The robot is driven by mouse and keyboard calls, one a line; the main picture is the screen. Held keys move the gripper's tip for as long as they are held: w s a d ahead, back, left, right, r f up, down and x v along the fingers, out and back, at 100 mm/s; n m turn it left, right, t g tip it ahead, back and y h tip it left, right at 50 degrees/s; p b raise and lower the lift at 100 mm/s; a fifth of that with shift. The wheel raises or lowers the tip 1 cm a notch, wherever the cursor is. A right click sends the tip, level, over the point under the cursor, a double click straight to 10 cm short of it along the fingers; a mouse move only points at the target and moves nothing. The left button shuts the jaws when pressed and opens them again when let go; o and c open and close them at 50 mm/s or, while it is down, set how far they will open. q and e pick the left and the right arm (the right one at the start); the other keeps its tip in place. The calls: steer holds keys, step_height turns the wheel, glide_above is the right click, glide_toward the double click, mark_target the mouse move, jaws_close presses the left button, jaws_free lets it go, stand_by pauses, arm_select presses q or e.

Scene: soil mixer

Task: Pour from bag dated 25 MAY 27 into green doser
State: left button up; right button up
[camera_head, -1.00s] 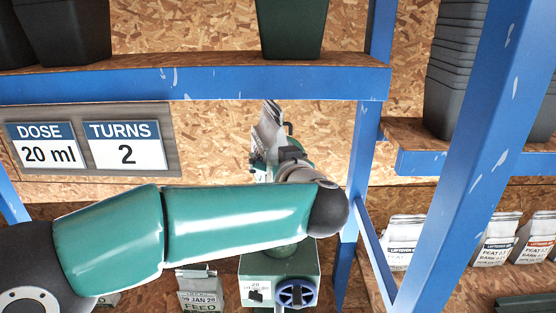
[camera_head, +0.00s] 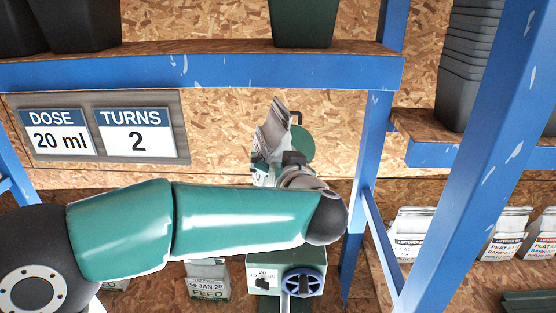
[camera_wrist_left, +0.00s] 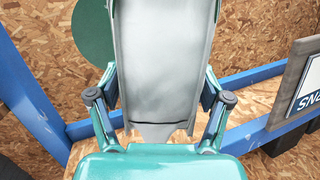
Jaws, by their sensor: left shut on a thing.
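My left gripper (camera_head: 292,158) is shut on a silver-grey bag (camera_head: 272,132) and holds it tilted above the green doser (camera_head: 262,262). In the left wrist view, the gripper (camera_wrist_left: 160,98) has one finger on each side of the bag (camera_wrist_left: 165,55), whose plain grey face fills the middle. The bag's date does not show. The doser's body is below my left forearm, which hides its middle. A round green lid (camera_head: 301,142) is behind the bag; it also shows in the wrist view (camera_wrist_left: 92,32). My right gripper is not in view.
A sign (camera_head: 140,135) reads dose 20 ml, turns 2. A blue handwheel (camera_head: 304,283) is on the doser's front. A FEED bag (camera_head: 207,280) stands left of it. Blue shelf posts (camera_head: 372,150) and several bags (camera_head: 415,232) are to the right.

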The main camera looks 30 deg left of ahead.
arm_select(q)
steer(key=shift+s+a, duration=0.1)
stand_by(0.7)
steer(key=shift+s+a+f+m, duration=0.25)
steer(key=shift+m, duration=0.25)
steer(key=shift+s+a, duration=0.1)
steer(key=shift+a, duration=0.05)
stand_by(0.6)
steer(key=shift+s+a+m+y, duration=0.3)
steer(key=shift+m+y, duration=0.1)
steer(key=shift+m, duration=0.1)
steer(key=shift+s+a, duration=0.1)
steer(key=shift+a, duration=0.05)
stand_by(0.6)
steer(key=shift+s+a+m+g, duration=0.3)
steer(key=shift+m, duration=0.3)
steer(key=shift+f, duration=0.2)
stand_by(0.5)
